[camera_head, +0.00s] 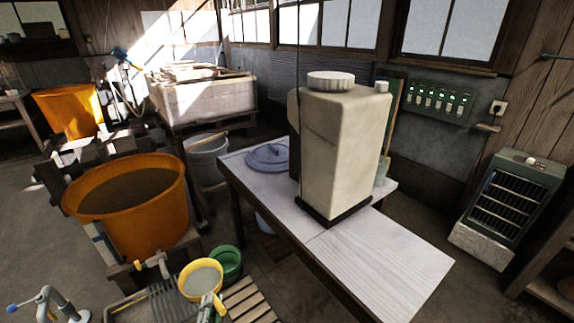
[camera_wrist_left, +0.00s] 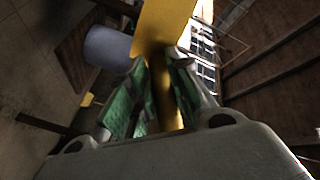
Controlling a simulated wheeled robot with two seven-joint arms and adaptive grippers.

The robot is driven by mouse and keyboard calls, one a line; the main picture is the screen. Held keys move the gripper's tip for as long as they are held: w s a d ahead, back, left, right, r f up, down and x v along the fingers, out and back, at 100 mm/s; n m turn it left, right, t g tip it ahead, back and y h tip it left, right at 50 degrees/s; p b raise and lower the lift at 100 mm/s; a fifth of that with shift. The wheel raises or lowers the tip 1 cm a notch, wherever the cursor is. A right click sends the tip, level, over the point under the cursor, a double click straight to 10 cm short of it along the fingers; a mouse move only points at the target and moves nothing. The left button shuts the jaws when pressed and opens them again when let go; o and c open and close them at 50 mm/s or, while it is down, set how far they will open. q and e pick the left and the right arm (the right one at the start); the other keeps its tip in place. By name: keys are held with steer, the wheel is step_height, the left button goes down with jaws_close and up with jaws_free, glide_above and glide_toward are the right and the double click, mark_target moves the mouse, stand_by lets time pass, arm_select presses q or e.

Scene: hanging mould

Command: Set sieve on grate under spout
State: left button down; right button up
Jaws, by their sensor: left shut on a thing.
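The yellow sieve (camera_head: 202,278), with a grey-looking mesh, is at the bottom centre of the head view, by the right end of the dark slatted grate (camera_head: 166,302). I cannot tell whether it touches the grate. My left gripper (camera_head: 211,306), small at the lower edge, is shut on the sieve's yellow handle. In the left wrist view, the green finger pads (camera_wrist_left: 153,95) close on both sides of the yellow handle (camera_wrist_left: 164,30). The spout (camera_head: 152,262) projects low from the orange tub (camera_head: 135,205), left of the sieve. My right gripper is out of view.
A green bucket (camera_head: 227,262) stands right behind the sieve, and a wooden slatted pallet (camera_head: 247,300) lies to its right. A white table (camera_head: 385,255) bears a beige canister (camera_head: 345,150). A grey bent pipe with a blue knob (camera_head: 45,302) stands at the lower left.

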arm_select(q)
steer(key=d+r+m+h+p, duration=0.1)
steer(key=r+p, duration=0.7)
steer(key=r, duration=1.4)
steer(key=shift+w+d+r+m+h, duration=0.15)
steer(key=shift+d+m+h, duration=0.15)
steer(key=shift+d+h, duration=0.65)
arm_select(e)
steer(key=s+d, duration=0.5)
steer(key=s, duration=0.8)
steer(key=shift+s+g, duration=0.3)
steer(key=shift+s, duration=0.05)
